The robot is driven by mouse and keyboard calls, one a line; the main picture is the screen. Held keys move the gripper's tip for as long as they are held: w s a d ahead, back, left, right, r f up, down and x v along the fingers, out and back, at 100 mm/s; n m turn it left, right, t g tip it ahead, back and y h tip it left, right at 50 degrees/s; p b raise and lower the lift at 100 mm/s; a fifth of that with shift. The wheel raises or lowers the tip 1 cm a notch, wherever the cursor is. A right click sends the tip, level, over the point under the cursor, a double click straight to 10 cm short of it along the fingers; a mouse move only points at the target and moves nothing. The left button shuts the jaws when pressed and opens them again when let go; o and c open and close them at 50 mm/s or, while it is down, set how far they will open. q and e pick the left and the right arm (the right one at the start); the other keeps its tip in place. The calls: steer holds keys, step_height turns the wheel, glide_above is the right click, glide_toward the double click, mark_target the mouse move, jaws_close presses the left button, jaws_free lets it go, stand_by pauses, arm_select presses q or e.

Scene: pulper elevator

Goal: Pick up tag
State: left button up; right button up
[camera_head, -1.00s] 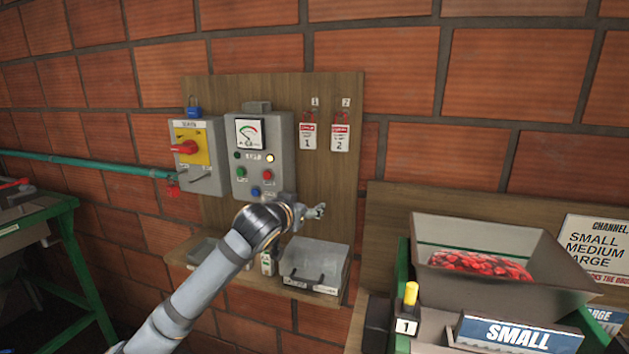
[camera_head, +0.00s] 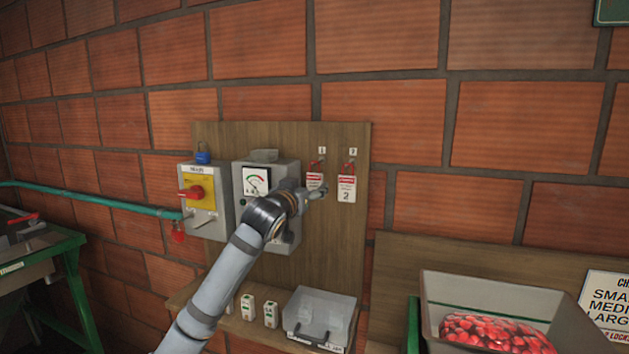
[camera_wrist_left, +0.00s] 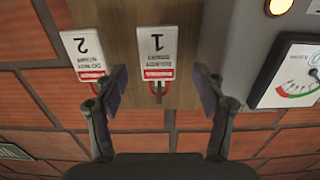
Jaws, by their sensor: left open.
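Two white and red tags hang side by side on a wooden board (camera_head: 342,240). Tag 1 (camera_head: 315,181) is on the left in the head view, partly behind my left gripper (camera_head: 318,192). Tag 2 (camera_head: 347,189) hangs to its right. In the left wrist view, which is upside down, tag 1 (camera_wrist_left: 156,52) lies ahead between the open fingers of my left gripper (camera_wrist_left: 161,90), and tag 2 (camera_wrist_left: 84,52) is to the left, beyond the left finger. The fingers appear apart from tag 1. My right gripper is out of view.
A grey meter panel (camera_head: 248,198) is close left of the tags. A switch box with a red handle (camera_head: 194,192) stands further left. Below are a shelf with white blocks (camera_head: 248,307) and a grey case (camera_head: 320,316). A tray of red cherries (camera_head: 437,318) is at lower right.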

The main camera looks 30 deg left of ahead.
mark_target(314, 183)
arm_select(q)
steer(key=p+x, duration=0.2)
steer(key=x, duration=0.2)
steer(key=shift+w+d, duration=0.1)
steer(key=shift+w, duration=0.05)
steer(key=shift+w+f, duration=0.1)
steer(key=shift+w, duration=0.15)
steer(key=shift+s, duration=0.25)
steer(key=c, duration=0.5)
steer(key=shift+w, duration=0.1)
steer(key=c, duration=0.6)
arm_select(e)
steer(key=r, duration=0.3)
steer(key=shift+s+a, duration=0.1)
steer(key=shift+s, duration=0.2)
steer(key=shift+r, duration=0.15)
